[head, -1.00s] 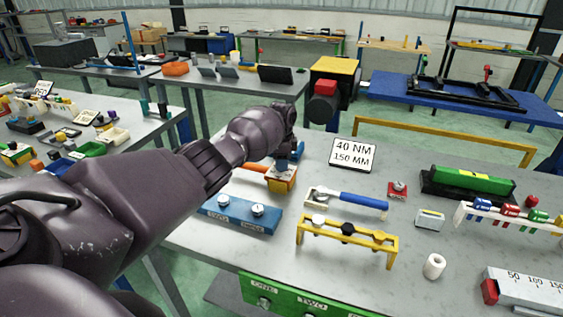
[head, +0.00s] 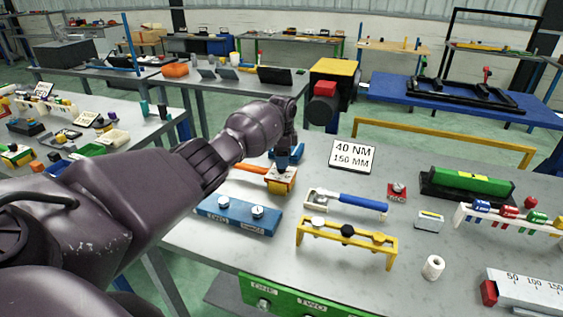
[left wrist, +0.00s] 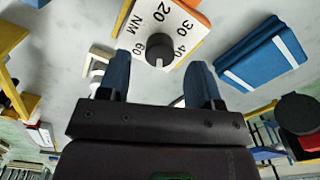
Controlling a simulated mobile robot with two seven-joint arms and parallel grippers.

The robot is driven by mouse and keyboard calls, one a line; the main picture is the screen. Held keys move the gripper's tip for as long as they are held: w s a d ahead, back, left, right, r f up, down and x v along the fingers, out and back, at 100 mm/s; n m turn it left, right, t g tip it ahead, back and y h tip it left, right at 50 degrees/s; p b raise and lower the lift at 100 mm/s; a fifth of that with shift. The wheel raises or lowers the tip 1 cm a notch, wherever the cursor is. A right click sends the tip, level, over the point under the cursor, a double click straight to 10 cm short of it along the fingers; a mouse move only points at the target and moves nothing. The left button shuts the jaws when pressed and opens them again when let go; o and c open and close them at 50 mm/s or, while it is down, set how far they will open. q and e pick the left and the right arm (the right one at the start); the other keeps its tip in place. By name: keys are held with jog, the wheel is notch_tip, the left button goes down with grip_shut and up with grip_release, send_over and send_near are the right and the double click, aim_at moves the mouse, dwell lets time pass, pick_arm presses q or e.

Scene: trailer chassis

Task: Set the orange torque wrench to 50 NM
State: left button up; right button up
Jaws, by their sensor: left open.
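The orange torque wrench (head: 282,186) lies on the grey table in the head view, with an orange head, a white dial face and an orange handle to the left. In the left wrist view the wrench's dial (left wrist: 179,24) shows the printed marks NM, 20, 30, 40 and 60. My left gripper (head: 288,160) is over the wrench head. In the left wrist view its two blue fingers are apart, one either side of the knob, and appear clear of it. My right gripper is not in view.
A white sign (head: 352,156) reads 40 NM, 150 MM. A blue box (head: 238,214) with two dials sits close in front of the wrench. A blue-handled wrench (head: 346,200) and a yellow stand (head: 346,238) lie to the right. Bare table lies around the sign.

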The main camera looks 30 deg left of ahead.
pick_arm(q)
notch_tip(320, 180, up, 8)
jog(key=shift+r, duration=0.15)
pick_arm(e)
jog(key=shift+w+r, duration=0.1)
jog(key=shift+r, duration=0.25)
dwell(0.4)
